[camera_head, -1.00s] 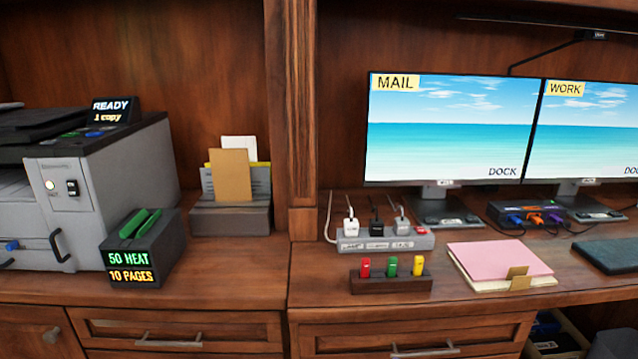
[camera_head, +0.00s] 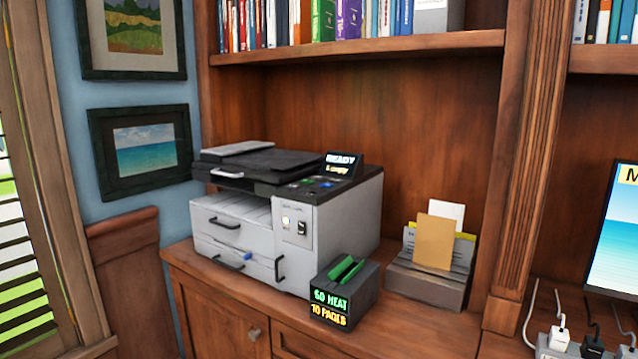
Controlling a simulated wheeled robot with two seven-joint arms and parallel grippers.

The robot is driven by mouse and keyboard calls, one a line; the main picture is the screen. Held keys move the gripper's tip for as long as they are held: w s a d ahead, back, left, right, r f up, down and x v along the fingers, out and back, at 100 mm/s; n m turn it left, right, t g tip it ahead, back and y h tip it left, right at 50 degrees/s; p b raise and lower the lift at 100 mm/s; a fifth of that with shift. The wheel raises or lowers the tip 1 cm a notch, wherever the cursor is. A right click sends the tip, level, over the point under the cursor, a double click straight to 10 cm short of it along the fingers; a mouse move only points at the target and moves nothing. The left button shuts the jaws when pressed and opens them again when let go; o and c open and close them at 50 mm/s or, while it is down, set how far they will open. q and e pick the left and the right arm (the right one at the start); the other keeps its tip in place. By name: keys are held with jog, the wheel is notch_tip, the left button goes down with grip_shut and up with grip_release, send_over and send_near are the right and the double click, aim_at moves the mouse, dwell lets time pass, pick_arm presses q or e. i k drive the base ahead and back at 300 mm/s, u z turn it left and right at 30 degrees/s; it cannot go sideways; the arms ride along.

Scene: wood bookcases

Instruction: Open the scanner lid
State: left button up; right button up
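The scanner (camera_head: 290,225) is a grey and black printer-like machine on the wood counter at the middle left. Its black lid (camera_head: 268,164) lies flat and shut on top, with a light handle (camera_head: 227,173) at its front left edge. A small tilted display (camera_head: 341,165) behind the control buttons reads READY and 1 copy. Neither of my grippers shows in the head view.
A letter holder (camera_head: 433,262) is further right. A bookshelf (camera_head: 380,47) runs above. White plugs (camera_head: 556,340) are at bottom right.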

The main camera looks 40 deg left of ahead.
aim_at(269, 165)
jog(key=u, duration=1.65)
